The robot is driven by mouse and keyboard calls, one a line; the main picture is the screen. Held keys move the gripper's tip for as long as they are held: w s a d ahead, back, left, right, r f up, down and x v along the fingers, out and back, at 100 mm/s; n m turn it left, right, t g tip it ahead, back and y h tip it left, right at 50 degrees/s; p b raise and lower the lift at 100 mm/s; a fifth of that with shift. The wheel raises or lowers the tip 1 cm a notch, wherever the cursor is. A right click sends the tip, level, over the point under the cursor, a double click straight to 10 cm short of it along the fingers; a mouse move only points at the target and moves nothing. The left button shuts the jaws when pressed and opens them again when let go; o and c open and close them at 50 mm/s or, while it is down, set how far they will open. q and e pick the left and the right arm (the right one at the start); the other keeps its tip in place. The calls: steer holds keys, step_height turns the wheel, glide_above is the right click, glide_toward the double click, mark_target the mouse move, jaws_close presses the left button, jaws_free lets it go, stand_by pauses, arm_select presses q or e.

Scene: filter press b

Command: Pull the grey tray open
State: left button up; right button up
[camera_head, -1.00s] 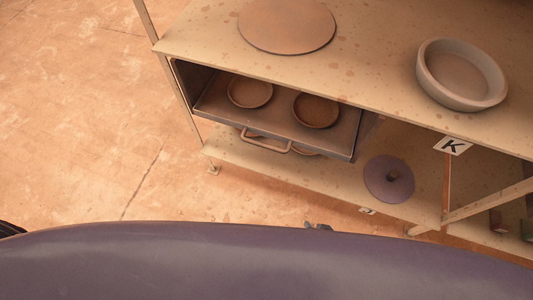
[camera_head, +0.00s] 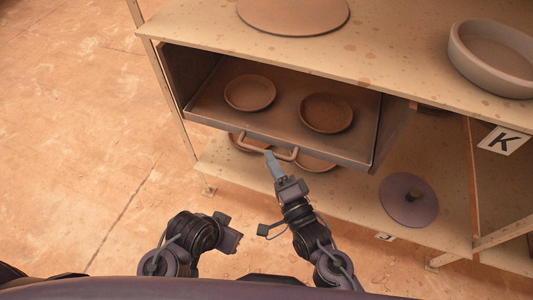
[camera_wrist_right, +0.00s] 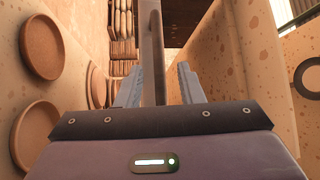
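The grey tray (camera_head: 215,118) sits in a bay under the shelf top, with two brown dishes (camera_head: 250,93) (camera_head: 326,113) in it. Its bar handle (camera_head: 249,147) is on the front edge. My right gripper (camera_head: 270,158) is at the handle. In the right wrist view the handle (camera_wrist_right: 152,50) passes between the two blue-grey fingers (camera_wrist_right: 157,88), which stand apart with a visible gap on the right side. My left gripper (camera_head: 230,238) is at lower left, clear of the shelf; its fingers cannot be made out.
The shelf top (camera_head: 390,50) holds a flat round disc (camera_head: 292,12) and a thick-rimmed bowl (camera_head: 495,60). Below are more dishes, a purple lid with a knob (camera_head: 408,212) and a K label (camera_head: 503,141). A shelf post (camera_head: 160,80) stands at left. The floor (camera_head: 80,130) left of it is clear.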

steer(key=shift+x, duration=1.85)
jaws_close()
